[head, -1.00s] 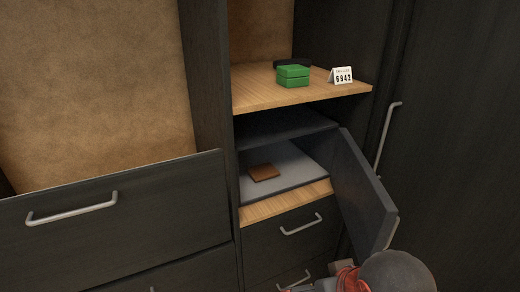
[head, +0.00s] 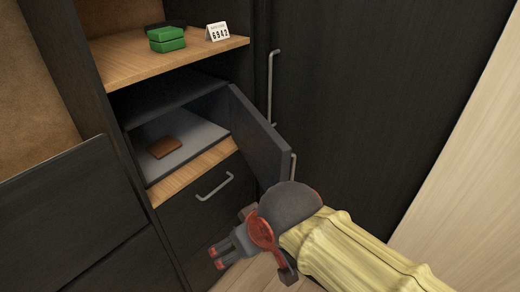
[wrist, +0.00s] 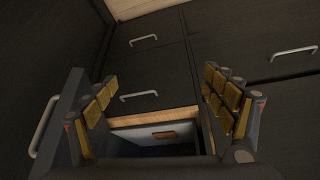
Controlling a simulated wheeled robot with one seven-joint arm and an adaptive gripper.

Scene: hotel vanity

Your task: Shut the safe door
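The safe is a dark compartment with a pale grey inner floor (head: 205,135), set in the cabinet below the wooden shelf. Its dark door (head: 258,135) stands wide open, hinged on the right, with a grey handle (head: 292,167) near its free edge. In the wrist view, which looks upside down, the door (wrist: 70,105) and handle (wrist: 44,127) are at the left, outside the fingers. My gripper (head: 236,246) is low in front of the drawers, below the door. In the wrist view my gripper (wrist: 163,105) is open, with nothing between its fingers. No contact with the door shows.
A brown wallet-like item (head: 164,147) lies inside the safe. A green box (head: 166,39) and a number card (head: 217,33) stand on the wooden shelf (head: 150,65). A drawer handle (head: 215,186) protrudes below the safe. A tall dark panel (head: 370,100) is at the right.

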